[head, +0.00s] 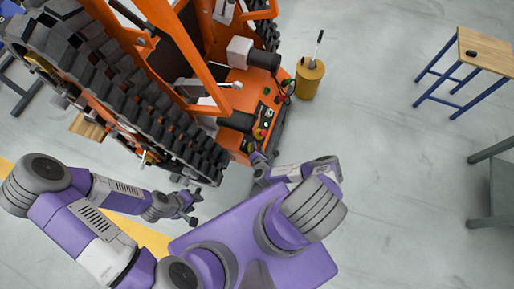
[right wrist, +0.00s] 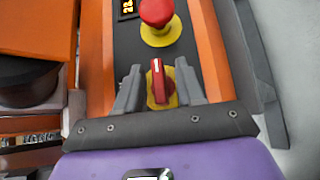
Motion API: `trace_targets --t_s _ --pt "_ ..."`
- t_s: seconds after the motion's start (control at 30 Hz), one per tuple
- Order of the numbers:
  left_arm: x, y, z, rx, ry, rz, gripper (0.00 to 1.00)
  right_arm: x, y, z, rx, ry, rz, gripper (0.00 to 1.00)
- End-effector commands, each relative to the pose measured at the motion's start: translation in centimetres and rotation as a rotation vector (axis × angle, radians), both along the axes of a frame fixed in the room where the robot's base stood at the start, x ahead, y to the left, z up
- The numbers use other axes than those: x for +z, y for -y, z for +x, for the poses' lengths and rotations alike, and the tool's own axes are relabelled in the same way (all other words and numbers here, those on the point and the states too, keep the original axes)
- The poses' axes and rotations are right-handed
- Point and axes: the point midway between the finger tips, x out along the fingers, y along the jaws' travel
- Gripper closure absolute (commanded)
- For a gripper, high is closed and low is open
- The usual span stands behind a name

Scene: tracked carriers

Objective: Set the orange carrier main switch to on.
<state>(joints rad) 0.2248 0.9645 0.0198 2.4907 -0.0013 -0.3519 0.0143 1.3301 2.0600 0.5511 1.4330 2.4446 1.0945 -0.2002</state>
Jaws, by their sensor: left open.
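The orange carrier (head: 252,84) stands at the top left of the head view, its dark control panel facing my right arm. In the right wrist view the main switch (right wrist: 158,80) is a red rotary knob on a yellow round plate. Its grip bar points nearly straight up the picture, tilted slightly. My right gripper (right wrist: 158,85) is open, with one finger on each side of the knob and a small gap visible on both sides. In the head view my right gripper (head: 260,157) is at the panel's near end. My left gripper (head: 192,207) is open and empty beside the track.
A red mushroom button (right wrist: 157,12) on a yellow base sits just beyond the switch, near a small lit display (right wrist: 128,8). The carrier's black rubber track (head: 130,95) lies left.

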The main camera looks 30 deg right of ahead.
Motion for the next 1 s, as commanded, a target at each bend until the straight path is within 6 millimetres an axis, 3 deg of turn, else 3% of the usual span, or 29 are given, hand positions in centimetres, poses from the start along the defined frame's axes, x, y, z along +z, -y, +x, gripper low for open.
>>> trace_targets --t_s 0.33,0.7,1.0 --pt "0.2 0.0 0.0 0.000 0.000 0.000 0.57 0.3 -0.1 -0.4 0.001 0.000 -0.001 0.62" --pt "1.6 0.0 0.0 0.000 0.000 0.000 0.57 3.2 -1.9 -5.0 0.001 0.000 0.001 0.62" --pt "1.8 0.0 0.0 0.000 0.000 0.000 0.57 3.8 -2.4 -6.2 0.000 0.001 -0.001 0.62"
